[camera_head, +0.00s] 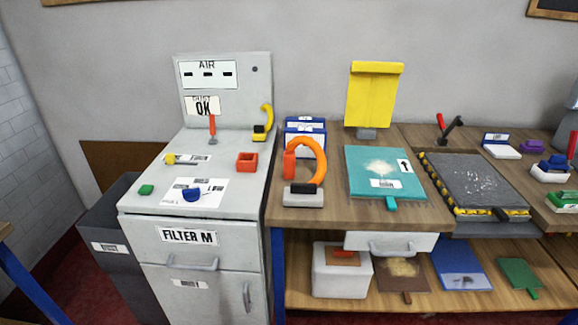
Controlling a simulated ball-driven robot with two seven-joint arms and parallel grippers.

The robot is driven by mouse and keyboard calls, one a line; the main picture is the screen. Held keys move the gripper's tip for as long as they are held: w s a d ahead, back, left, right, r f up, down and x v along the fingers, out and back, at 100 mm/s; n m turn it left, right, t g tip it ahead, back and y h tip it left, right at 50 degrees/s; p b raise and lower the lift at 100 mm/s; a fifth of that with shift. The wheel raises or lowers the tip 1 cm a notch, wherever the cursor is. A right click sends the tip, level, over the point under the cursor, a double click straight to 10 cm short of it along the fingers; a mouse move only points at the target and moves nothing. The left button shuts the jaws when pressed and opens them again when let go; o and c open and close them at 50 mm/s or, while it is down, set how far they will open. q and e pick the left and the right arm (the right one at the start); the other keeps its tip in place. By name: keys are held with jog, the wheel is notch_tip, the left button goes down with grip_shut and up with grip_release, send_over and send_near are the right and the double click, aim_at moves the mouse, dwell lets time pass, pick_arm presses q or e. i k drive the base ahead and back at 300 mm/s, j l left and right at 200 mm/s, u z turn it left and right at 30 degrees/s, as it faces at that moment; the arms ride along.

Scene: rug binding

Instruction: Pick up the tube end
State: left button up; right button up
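An orange curved tube (318,150) arches above a grey block (303,196) on the wooden bench, near its left edge. One end of the tube is a thicker orange piece (289,164) on the left; the other end comes down at the right toward a dark part over the block. A smaller yellow curved tube (268,114) stands on the grey cabinet top, with a yellow and black base (259,131). I cannot tell from the picture which tube the task means. Neither of my grippers is in view.
The grey cabinet (150,204) carries a red lever (212,127), an orange open box (247,162) and small coloured pieces. A teal board (355,185), a blue-and-white box (305,125), a yellow panel (373,95) and a dark slab (470,178) occupy the bench (270,208).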

aim_at(289, 157)
jog(key=i+j, duration=0.55)
jog(key=j, duration=0.15)
jog(key=i+j+z, duration=0.1)
jog(key=i+j, duration=0.15)
jog(key=j, duration=0.15)
